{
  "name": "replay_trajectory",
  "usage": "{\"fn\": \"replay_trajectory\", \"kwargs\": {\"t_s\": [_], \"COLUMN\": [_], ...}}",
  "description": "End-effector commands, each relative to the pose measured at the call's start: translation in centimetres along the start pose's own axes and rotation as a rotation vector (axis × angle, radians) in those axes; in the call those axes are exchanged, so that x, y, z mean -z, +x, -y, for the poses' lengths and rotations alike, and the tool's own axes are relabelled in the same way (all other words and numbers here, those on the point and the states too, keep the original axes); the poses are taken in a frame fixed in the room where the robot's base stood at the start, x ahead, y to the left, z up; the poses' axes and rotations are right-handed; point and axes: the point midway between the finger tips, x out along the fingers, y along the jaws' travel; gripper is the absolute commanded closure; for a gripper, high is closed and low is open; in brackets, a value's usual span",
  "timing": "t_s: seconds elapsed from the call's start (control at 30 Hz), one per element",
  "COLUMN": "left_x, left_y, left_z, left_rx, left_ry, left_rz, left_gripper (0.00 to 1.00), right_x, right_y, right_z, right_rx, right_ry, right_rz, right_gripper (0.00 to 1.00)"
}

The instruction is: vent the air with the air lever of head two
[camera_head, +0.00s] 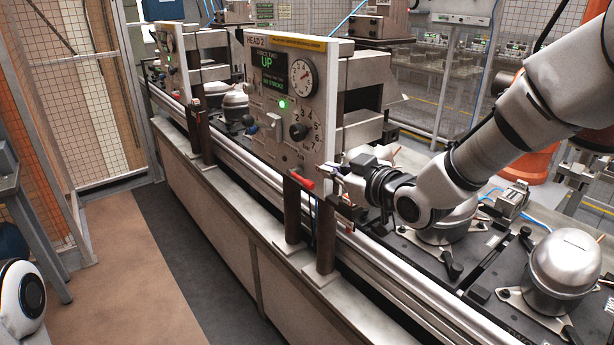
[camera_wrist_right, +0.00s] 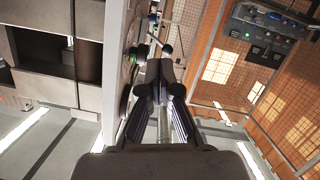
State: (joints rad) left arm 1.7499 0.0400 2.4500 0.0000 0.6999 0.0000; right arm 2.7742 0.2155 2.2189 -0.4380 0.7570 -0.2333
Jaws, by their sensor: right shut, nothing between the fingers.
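The head two panel (camera_head: 262,140) stands upright on the line, with a green "UP" display, a round gauge (camera_head: 303,78), a lit green lamp and a black numbered knob (camera_head: 298,131). A red-handled lever (camera_head: 302,181) sits low at the panel's lower right; I cannot tell for sure that it is the air lever. My right gripper (camera_head: 335,170) is shut and empty, just right of the red handle; I cannot tell if they touch. In the right wrist view its closed fingers (camera_wrist_right: 160,68) point along the panel's edge, near black knobs. My left gripper is out of view.
Dark posts (camera_head: 326,235) rise from the front rail below the gripper. Silver compressors (camera_head: 565,262) sit on black pallets at the right. Another head panel (camera_head: 172,65) stands further back. The floor aisle (camera_head: 190,250) at the left is clear.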

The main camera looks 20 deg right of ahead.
Motion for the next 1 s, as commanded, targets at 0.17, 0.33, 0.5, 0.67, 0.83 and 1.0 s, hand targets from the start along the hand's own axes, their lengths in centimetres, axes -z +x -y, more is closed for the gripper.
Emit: {"fn": "replay_trajectory", "kwargs": {"t_s": [0.17,0.33,0.5,0.67,0.83,1.0], "left_x": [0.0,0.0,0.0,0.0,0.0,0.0], "left_y": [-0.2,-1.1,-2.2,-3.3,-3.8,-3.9], "left_z": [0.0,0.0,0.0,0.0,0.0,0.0], "left_rx": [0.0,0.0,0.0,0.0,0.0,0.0], "left_ry": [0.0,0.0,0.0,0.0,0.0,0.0], "left_rz": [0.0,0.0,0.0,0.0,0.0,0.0], "left_gripper": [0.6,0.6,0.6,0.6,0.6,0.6], "right_x": [0.1,0.1,0.2,0.2,-3.0,-4.0], "right_y": [0.6,3.2,6.9,10.4,10.8,11.0], "right_z": [0.0,0.0,0.0,0.0,0.0,0.0], "right_rx": [0.0,0.001,0.001,0.001,0.001,0.0], "right_ry": [-0.002,-0.003,-0.003,-0.001,0.003,0.001], "right_rz": [0.001,0.004,0.003,0.002,0.004,0.002], "right_gripper": [1.0,1.0,1.0,1.0,1.0,1.0]}}
